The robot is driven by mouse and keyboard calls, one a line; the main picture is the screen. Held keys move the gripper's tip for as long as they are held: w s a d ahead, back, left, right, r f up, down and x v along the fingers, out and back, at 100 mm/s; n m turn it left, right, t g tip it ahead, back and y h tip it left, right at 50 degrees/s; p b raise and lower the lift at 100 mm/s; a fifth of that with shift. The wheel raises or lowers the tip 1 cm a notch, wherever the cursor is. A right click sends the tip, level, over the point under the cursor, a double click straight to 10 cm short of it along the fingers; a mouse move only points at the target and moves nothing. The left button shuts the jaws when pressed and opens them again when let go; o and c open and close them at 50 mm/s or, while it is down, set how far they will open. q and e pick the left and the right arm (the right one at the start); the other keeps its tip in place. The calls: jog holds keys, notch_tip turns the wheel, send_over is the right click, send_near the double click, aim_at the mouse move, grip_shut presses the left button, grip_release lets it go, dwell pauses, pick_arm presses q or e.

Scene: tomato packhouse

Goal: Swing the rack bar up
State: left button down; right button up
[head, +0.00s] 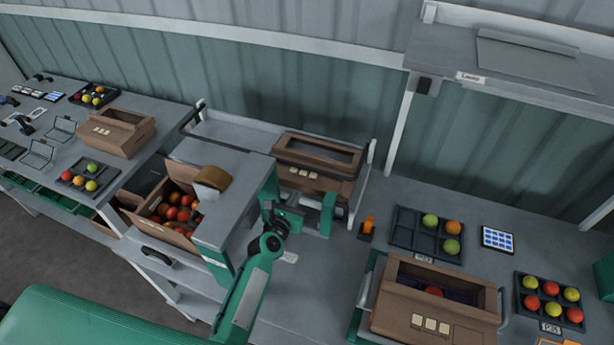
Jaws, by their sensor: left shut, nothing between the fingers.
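A rack with pale end posts (367,160) stands at the back middle and holds a brown windowed carton (318,152). A dark bar (190,118) slants down from the rack's left post; I cannot tell whether it is the rack bar. My left arm reaches up from the bottom middle. My left gripper (289,216) is shut and empty, in front of the carton and right of the grey-topped stand (232,182). Its fingertips are small and partly hidden, and I cannot tell whether they touch anything. My right gripper is out of view.
A carton of tomatoes (157,207) sits under the grey-topped stand. An open brown carton (418,310) stands at the front right, near tomato trays (402,233) (521,309). A shelf (455,66) overhangs the back right. Another table (70,150) stands left.

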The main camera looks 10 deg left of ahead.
aim_at(307, 180)
pick_arm(q)
jog(key=w+b, duration=0.1)
jog(key=w, duration=0.1)
jog(key=w+f+b, duration=0.1)
jog(key=w, duration=0.2)
jog(key=w+d+b, duration=0.1)
jog(key=w, duration=0.2)
jog(key=shift+w+d+f, duration=0.1)
jog(key=shift+w+f, duration=0.05)
jog(key=shift+f, duration=0.1)
jog(key=shift+w+d+b, duration=0.1)
jog(key=shift+w+b, duration=0.25)
jog(key=shift+w, duration=0.4)
jog(key=shift+w, duration=0.1)
